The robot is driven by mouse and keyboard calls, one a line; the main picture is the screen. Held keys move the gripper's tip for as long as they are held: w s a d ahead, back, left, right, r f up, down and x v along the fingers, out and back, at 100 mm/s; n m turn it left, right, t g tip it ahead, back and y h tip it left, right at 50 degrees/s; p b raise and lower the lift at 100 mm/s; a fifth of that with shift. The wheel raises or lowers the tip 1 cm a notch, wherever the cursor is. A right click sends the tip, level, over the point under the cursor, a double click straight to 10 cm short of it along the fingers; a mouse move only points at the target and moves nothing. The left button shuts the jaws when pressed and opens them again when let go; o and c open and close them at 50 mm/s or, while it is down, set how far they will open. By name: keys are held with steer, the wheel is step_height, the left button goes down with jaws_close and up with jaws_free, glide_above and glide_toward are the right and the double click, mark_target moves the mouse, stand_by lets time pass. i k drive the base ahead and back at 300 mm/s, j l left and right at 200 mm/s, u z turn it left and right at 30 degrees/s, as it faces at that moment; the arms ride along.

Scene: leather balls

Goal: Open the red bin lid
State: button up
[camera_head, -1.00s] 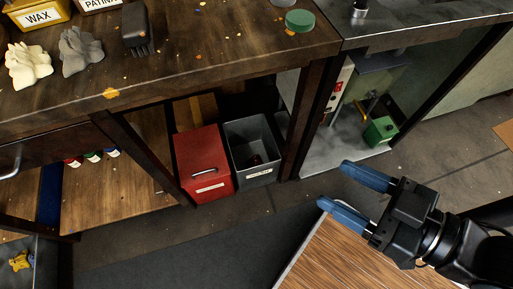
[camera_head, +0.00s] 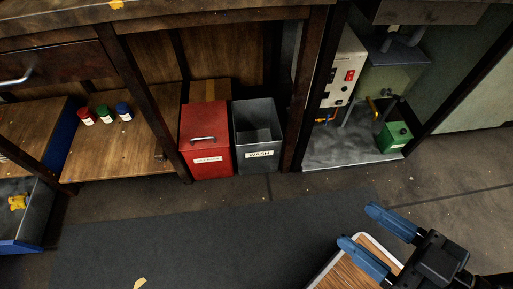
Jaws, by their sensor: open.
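The red bin (camera_head: 206,160) stands on the floor under the workbench, left of a grey bin. Its red lid (camera_head: 204,123) is shut, with a metal handle (camera_head: 204,139) near the front edge and a white label below it that I cannot read. My gripper (camera_head: 361,229) is at the lower right, with its two blue fingers apart and nothing between them. It is well to the right of the red bin and nearer to me, touching neither bin nor lid.
The open grey bin (camera_head: 257,137) labelled WASH stands close beside the red bin. Table legs flank the bins. A wooden-topped surface (camera_head: 345,275) lies below my gripper. A green box (camera_head: 395,137) sits at right.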

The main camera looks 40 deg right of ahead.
mark_target(204, 125)
steer(key=i+l+u, duration=0.1)
steer(key=i+u, duration=0.25)
steer(key=i+l+u, duration=0.15)
steer(key=u, duration=0.25)
steer(key=i+l+u, duration=0.35)
steer(key=k+j, duration=0.1)
